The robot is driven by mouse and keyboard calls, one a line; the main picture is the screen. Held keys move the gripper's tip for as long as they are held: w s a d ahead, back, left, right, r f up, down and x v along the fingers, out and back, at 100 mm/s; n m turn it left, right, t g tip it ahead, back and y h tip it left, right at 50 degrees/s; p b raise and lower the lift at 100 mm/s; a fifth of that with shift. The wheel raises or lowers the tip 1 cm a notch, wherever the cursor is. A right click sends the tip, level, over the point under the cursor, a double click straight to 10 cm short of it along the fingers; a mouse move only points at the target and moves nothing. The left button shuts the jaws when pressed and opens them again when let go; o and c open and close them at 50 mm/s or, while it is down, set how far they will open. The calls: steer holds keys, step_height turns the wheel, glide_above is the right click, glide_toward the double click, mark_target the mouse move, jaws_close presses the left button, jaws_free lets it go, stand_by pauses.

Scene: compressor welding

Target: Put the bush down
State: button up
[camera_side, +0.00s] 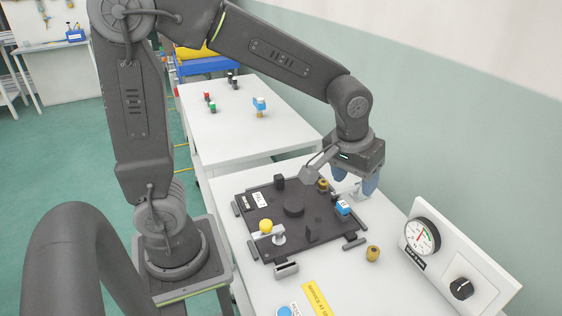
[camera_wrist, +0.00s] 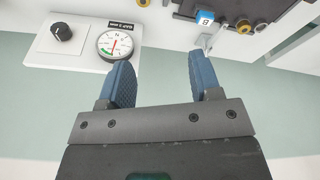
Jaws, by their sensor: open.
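A brass-coloured bush (camera_side: 373,253) stands alone on the white table, between the dark fixture plate (camera_side: 262,240) and the gauge panel. A similar brass piece (camera_side: 323,185) is at the plate's far right corner. Which one the task means, I cannot tell. In the wrist view, a brass piece (camera_wrist: 142,2) is cut by the top edge, and another (camera_wrist: 243,25) is by the plate at upper right. My gripper (camera_side: 362,186) is above the plate's far right side, its blue fingers apart. In the wrist view, nothing sits between the fingertips (camera_wrist: 162,72).
A panel with a dial gauge (camera_side: 422,237) and black knob (camera_side: 461,289) stands at the right. A blue block marked B (camera_side: 342,208) is on the plate's right edge, and a yellow ball (camera_side: 266,226) at its left front. A second white table (camera_side: 240,130) is behind.

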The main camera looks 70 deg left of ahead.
steer(key=s+a+r+m+t, duration=0.1)
steer(key=s+r+m, duration=0.1)
steer(key=s, duration=0.5)
steer(key=s+a+r+m+t, duration=0.1)
steer(key=s+a+r+m, duration=0.1)
steer(key=s, duration=0.5)
steer(key=shift+s+a+r+t, duration=0.2)
steer(key=shift+s+r+t, duration=0.2)
steer(key=shift+r, duration=0.4)
